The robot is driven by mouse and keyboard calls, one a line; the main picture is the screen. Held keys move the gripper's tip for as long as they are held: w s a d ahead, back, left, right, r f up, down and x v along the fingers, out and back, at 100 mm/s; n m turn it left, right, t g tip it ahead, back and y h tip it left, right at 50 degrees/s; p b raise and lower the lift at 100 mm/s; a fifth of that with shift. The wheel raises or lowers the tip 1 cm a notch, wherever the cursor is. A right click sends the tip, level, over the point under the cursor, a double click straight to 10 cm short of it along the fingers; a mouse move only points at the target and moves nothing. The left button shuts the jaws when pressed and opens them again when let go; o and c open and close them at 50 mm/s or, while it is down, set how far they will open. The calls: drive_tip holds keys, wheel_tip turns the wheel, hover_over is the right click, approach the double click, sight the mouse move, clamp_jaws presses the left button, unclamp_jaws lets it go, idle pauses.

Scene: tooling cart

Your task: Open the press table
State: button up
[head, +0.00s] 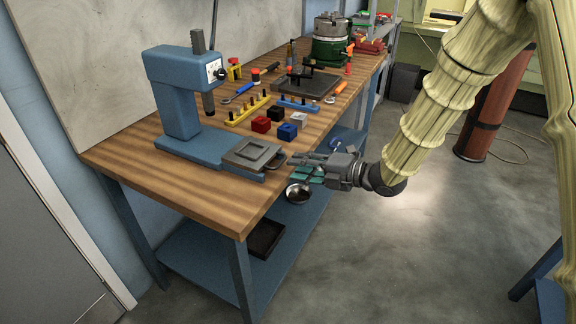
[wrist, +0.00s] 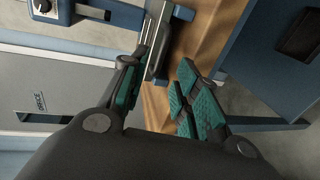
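The blue press (head: 180,105) stands on the near left part of the wooden bench in the head view. Its press table (head: 252,153), a grey square plate with a raised rim, sits at the right end of the blue base. A dark handle (head: 277,160) is on the plate's right side. My gripper (head: 300,167) is just right of the handle at the bench edge. In the wrist view my gripper (wrist: 157,88) is open, its teal pads apart. A grey handle bar (wrist: 155,48) lies ahead, close to the left finger; contact is unclear.
Red, blue, black and white blocks (head: 261,125) and yellow and blue peg strips (head: 248,110) lie behind the press table. A round metal bowl (head: 298,193) and a black tray (head: 266,238) are on the shelf below. The bench's near left corner is clear.

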drive_tip(key=v, duration=0.6)
drive_tip(key=shift+d, duration=0.25)
drive_tip(key=shift+s+f, duration=0.1)
drive_tip(key=shift+s, duration=0.05)
drive_tip(key=s+d+f+m+h+p, duration=0.1)
drive_tip(key=s+d+f+m+h, duration=0.25)
drive_tip(key=f+m, duration=0.35)
drive_tip(key=s+d+f+m+h+p, duration=0.15)
drive_tip(key=s+f+m, duration=0.3)
drive_tip(key=f, duration=0.55)
drive_tip(key=s+d+f+m+h, duration=0.3)
drive_tip(key=d+f+m, duration=0.1)
drive_tip(key=f+m, duration=0.35)
drive_tip(key=s+d+f+m+g+h, duration=0.2)
drive_tip(key=s+d+f+m, duration=0.1)
drive_tip(key=s, duration=0.6)
drive_tip(key=s+d+f+m+g+h+p, duration=0.1)
drive_tip(key=s+d+f+m, duration=0.3)
drive_tip(key=s, duration=0.5)
drive_tip(key=s+d+f+m+g+h, duration=0.2)
drive_tip(key=s+f+m, duration=0.4)
drive_tip(key=s, duration=0.4)
drive_tip(key=shift+d+g+h+p, duration=0.4)
drive_tip(key=shift+d+h, duration=0.2)
drive_tip(key=shift+d, duration=0.2)
